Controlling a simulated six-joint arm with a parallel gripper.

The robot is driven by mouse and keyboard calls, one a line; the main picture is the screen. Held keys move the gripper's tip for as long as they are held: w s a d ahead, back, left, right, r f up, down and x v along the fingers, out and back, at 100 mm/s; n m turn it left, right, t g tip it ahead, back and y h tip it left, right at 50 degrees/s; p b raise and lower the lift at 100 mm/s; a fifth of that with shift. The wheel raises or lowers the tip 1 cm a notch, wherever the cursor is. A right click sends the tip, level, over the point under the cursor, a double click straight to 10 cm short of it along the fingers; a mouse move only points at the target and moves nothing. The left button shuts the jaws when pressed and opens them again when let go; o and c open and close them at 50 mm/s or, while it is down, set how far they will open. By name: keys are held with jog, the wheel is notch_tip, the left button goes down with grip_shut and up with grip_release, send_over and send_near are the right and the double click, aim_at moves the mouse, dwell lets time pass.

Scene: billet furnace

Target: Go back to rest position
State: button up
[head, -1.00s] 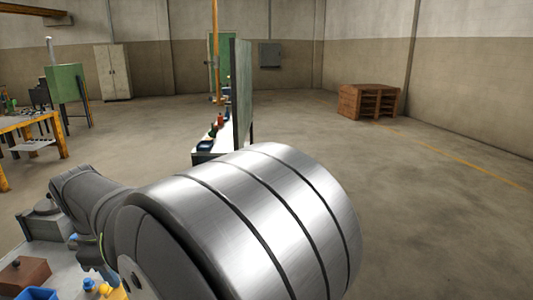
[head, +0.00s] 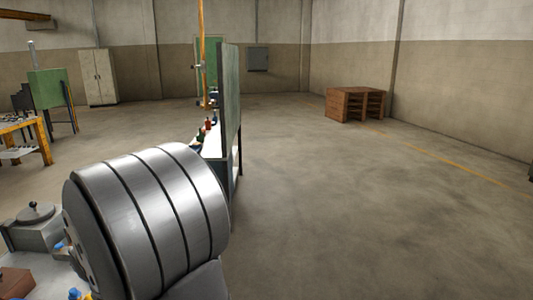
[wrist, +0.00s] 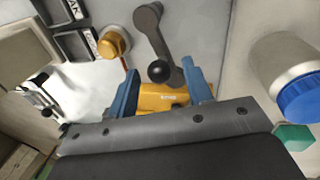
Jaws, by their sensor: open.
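My gripper (wrist: 161,70) shows in the wrist view, with its two blue fingers apart. A yellow block-like part (wrist: 163,97) lies in the gap between them in the picture; I cannot tell its distance, and the fingers do not visibly clamp it. A grey lever with a black ball (wrist: 158,71) shows just beyond the fingertips. In the head view my metallic arm link fills the lower left, and the gripper is not seen there.
The wrist view shows an orange round knob (wrist: 111,45), a jar with a blue lid (wrist: 301,97) and a teal block (wrist: 293,138). In the head view, a green panel (head: 229,100) stands beyond my arm, a brown wooden cabinet (head: 345,103) farther right.

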dwell(0.3)
jog(key=s+r, duration=0.3)
jog(key=r, duration=1.4)
jog(key=w+f, duration=0.1)
jog(key=f, duration=0.4)
jog(key=w+f, duration=0.1)
jog(key=f, duration=0.5)
jog(key=w+f, duration=0.1)
jog(key=f, duration=0.4)
jog(key=shift+f, duration=0.35)
jog(key=shift+w+f, duration=0.15)
jog(key=shift+f, duration=0.1)
jog(key=shift+w+a+m+h, duration=0.15)
jog(key=shift+w+m, duration=0.15)
jog(key=shift+m, duration=0.55)
jog(key=shift+w+m+h, duration=0.15)
jog(key=shift+w+m, duration=0.15)
jog(key=shift+m, duration=0.55)
